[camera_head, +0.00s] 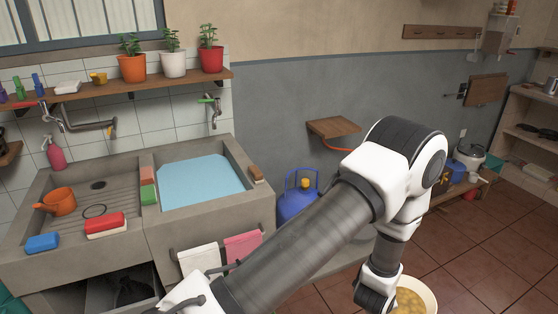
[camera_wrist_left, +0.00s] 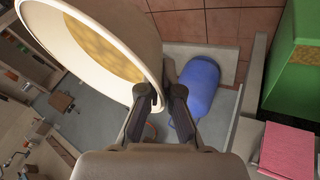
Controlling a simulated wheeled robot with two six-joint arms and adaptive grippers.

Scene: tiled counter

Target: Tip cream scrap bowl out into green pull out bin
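The cream bowl (camera_head: 431,294) is at the bottom edge of the head view, partly cut off, with yellowish scraps (camera_head: 408,302) in it. In the left wrist view the bowl (camera_wrist_left: 150,32) fills the upper left and looks tilted in that picture; speckled yellow-brown scraps (camera_wrist_left: 100,48) show inside. My left gripper (camera_wrist_left: 162,96) has its fingers on either side of the bowl's rim and is shut on it. A green box-like thing (camera_wrist_left: 278,82) stands at the right of the left wrist view, apart from the bowl; it may be the green bin. My right gripper is not in view.
A stone sink (camera_head: 205,213) with blue water stands at the left. A blue gas cylinder (camera_head: 297,201) is beside it, also in the left wrist view (camera_wrist_left: 198,92). White (camera_head: 199,259) and pink (camera_head: 243,246) towels hang on the sink's front. Tiled floor lies open at the right.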

